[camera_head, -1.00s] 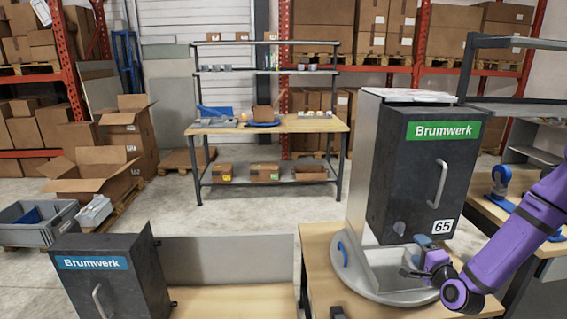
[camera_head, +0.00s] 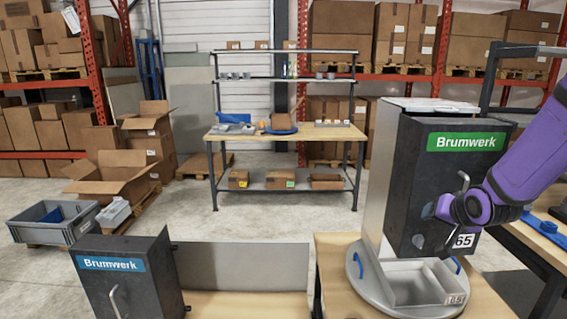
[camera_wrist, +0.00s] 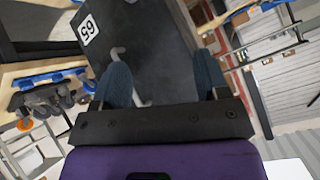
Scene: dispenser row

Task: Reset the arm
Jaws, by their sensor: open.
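My gripper (camera_wrist: 163,80) is open, with its two blue-grey fingers apart and nothing between them in the wrist view. In the head view my purple arm comes in from the right and its end is in front of the dark dispenser (camera_head: 398,150) with the green Brumwerk sign. The dispenser's metal handle (camera_head: 463,181) is close by my wrist. The handle (camera_wrist: 121,56) also shows beyond the fingers in the wrist view; I cannot tell whether they touch it. The 65 label (camera_head: 465,241) is partly covered by my arm.
A light tray (camera_head: 415,283) sits at the dispenser's foot on a round base (camera_head: 372,291). A second dispenser (camera_head: 128,270) with a blue sign stands at the lower left. A workbench (camera_head: 290,134) stands behind, with open floor in front. Another table is at the right.

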